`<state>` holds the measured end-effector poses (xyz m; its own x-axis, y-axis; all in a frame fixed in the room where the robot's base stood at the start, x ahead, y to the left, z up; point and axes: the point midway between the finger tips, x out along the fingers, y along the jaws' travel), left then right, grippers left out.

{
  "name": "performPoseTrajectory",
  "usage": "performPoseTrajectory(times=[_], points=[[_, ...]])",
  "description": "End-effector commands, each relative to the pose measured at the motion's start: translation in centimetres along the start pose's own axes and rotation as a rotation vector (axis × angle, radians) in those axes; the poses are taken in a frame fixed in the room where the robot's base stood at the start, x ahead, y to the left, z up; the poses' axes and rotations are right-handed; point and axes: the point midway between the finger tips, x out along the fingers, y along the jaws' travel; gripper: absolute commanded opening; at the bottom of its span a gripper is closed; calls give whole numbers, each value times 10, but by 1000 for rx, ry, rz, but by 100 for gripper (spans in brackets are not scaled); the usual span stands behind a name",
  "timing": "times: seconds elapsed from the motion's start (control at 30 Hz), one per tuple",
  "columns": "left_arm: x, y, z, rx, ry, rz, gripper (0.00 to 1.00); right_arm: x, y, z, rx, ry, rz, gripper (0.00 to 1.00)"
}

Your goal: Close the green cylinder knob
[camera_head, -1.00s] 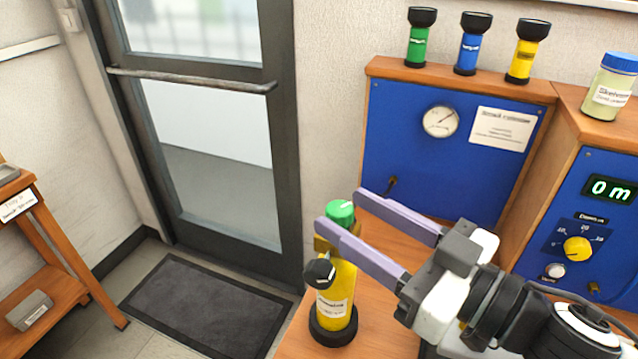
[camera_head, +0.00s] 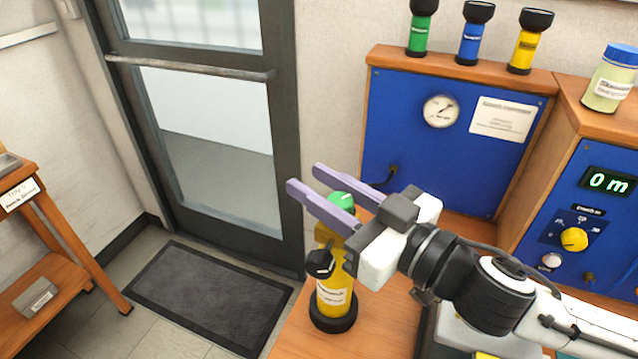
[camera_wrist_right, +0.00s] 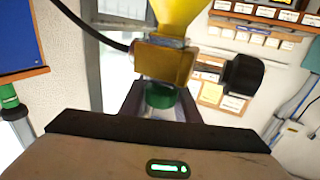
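The green knob (camera_head: 342,201) sits on top of a yellow cylinder (camera_head: 333,296) that stands upright on the wooden bench. My right gripper (camera_head: 304,177) is open, with its two lilac fingers on either side of the knob. The fingertips reach past it on the left, and the near finger hides part of the knob and neck. In the right wrist view the green knob (camera_wrist_right: 160,96) shows between the fingers, with a gap on each side, under a brass valve block (camera_wrist_right: 164,62). My left gripper is not in view.
A black side knob (camera_head: 320,263) sticks out from the yellow cylinder's valve, just below the near finger. Behind stands a blue panel with a gauge (camera_head: 441,111). A second blue panel with a yellow dial (camera_head: 574,239) is at right. A floor mat (camera_head: 210,296) lies left of the bench.

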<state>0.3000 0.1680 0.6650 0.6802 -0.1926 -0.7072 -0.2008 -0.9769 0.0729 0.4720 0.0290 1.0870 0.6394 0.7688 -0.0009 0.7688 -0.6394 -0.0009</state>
Motion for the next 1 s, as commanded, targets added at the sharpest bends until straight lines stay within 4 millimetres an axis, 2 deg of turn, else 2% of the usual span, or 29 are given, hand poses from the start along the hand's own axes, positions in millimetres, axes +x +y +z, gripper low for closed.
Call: performPoseTrajectory(times=[0.27, 0.47, 1.0], points=[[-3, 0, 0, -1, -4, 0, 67, 0, 0, -1, -1, 0, -23, 7], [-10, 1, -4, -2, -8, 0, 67, 0, -2, -3, -3, 0, -112, 7], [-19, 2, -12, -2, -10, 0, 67, -4, -18, -2, -10, 0, -591, 7]])
